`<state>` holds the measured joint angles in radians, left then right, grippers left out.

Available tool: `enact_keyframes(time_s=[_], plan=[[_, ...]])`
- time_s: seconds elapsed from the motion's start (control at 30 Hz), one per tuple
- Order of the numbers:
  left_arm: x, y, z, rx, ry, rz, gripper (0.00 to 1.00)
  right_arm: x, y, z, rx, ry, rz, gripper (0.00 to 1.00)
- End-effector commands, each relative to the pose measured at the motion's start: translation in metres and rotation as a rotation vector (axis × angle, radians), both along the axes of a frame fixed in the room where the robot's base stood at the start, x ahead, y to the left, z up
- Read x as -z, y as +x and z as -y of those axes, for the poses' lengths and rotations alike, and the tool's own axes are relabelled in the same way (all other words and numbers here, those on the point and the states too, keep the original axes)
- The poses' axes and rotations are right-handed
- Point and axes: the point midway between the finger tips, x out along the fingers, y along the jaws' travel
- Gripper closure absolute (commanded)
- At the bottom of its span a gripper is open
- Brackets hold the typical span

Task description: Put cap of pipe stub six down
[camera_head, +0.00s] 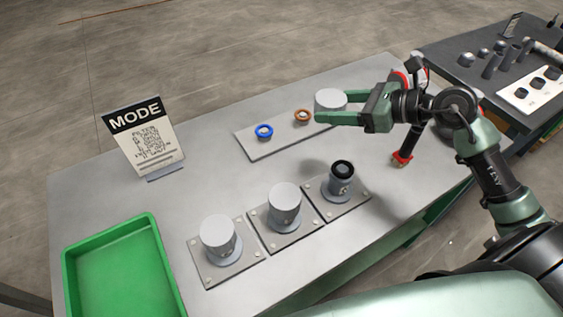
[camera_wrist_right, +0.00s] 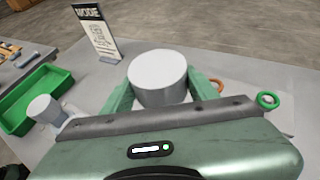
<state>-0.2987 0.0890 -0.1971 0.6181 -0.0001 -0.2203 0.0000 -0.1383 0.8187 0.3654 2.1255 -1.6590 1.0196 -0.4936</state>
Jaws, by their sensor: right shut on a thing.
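My right gripper (camera_head: 325,106) is shut on a light grey round cap (camera_head: 330,98), held above the table (camera_head: 215,168) near the far-right part of the flat grey plate. The cap also shows between the green fingers in the right wrist view (camera_wrist_right: 158,72). An uncapped pipe stub (camera_head: 341,182) with a dark open top stands on the right square base; its marking looks like a 6. Two other stubs, the middle one (camera_head: 285,203) and the left one (camera_head: 219,238), have grey caps on. My left gripper is not in view.
The grey plate (camera_head: 262,152) bears a blue ring (camera_head: 264,131) and an orange ring (camera_head: 302,116). A MODE sign (camera_head: 146,137) stands at the back left, a green tray (camera_head: 119,272) at the front left. A red-and-black object (camera_head: 402,158) stands right. A dark table (camera_head: 483,75) holds several parts.

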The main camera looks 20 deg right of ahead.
Motion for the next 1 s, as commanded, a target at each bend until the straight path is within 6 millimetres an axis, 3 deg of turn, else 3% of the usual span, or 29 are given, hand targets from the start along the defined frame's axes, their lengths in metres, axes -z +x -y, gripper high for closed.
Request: enact_keyframes(time_s=[0.03, 0.13, 0.23, 0.33, 0.8, 1.0], plan=[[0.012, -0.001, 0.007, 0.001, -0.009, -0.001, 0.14, 0.001, 0.01, 0.016, 0.036, -0.007, 0.007, 0.8], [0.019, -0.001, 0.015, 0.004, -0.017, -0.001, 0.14, -0.009, 0.023, 0.037, 0.089, -0.001, 0.018, 0.8], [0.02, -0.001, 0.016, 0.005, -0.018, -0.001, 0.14, -0.014, 0.029, 0.048, 0.118, 0.006, 0.025, 0.8], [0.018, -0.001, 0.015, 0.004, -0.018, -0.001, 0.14, -0.005, 0.031, 0.051, 0.128, 0.011, 0.025, 0.8], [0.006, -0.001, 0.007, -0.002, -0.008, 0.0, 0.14, 0.114, 0.031, 0.05, 0.129, 0.014, 0.025, 0.8], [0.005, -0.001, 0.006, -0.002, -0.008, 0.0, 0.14, 0.136, 0.031, 0.05, 0.126, 0.008, 0.028, 0.8]])
